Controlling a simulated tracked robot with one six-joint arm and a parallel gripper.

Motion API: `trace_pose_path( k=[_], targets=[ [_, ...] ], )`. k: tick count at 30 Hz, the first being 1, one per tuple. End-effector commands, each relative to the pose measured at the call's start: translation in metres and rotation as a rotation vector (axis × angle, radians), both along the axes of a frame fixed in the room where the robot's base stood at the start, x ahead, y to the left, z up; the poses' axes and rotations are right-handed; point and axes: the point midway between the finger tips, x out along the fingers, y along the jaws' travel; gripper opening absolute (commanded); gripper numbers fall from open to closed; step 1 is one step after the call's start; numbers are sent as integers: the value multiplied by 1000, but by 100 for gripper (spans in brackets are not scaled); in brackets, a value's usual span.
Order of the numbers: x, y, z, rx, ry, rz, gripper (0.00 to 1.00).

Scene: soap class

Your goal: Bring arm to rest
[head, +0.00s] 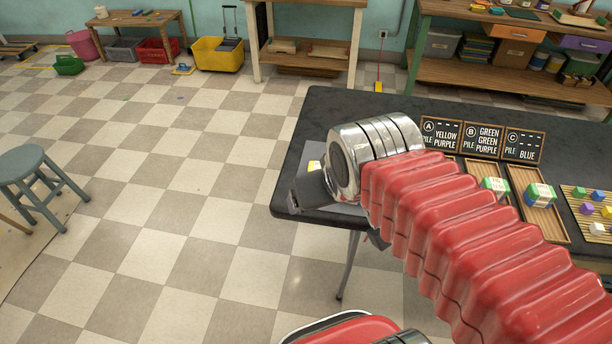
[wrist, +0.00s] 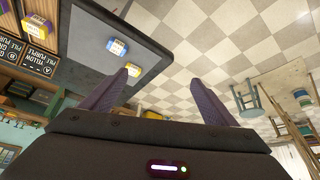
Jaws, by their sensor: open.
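My gripper (wrist: 159,77) is open, with two purple fingers apart and nothing between them in the wrist view. In the head view my red-sleeved arm reaches left, and the dark gripper end hangs by the left end of the black table (head: 335,105). In the head view my wrist hides most of that mat.
Signs A (head: 441,133), B (head: 483,139) and C (head: 524,146) stand behind wooden trays. Wrapped soaps (head: 494,187) (head: 540,194) lie in the trays; a slatted rack (head: 580,213) holds several coloured soaps. A stool (head: 35,165) stands left; the checkered floor between is clear.

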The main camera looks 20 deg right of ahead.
Motion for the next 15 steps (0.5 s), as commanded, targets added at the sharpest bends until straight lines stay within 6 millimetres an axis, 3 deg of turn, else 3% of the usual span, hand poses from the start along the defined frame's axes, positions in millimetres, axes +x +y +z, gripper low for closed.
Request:
trace_pose_path(
  k=[4, 15],
  targets=[
    [-17, 15, 3, 20, 23, 35, 81],
    [-18, 16, 3, 23, 27, 36, 81]
  ],
)
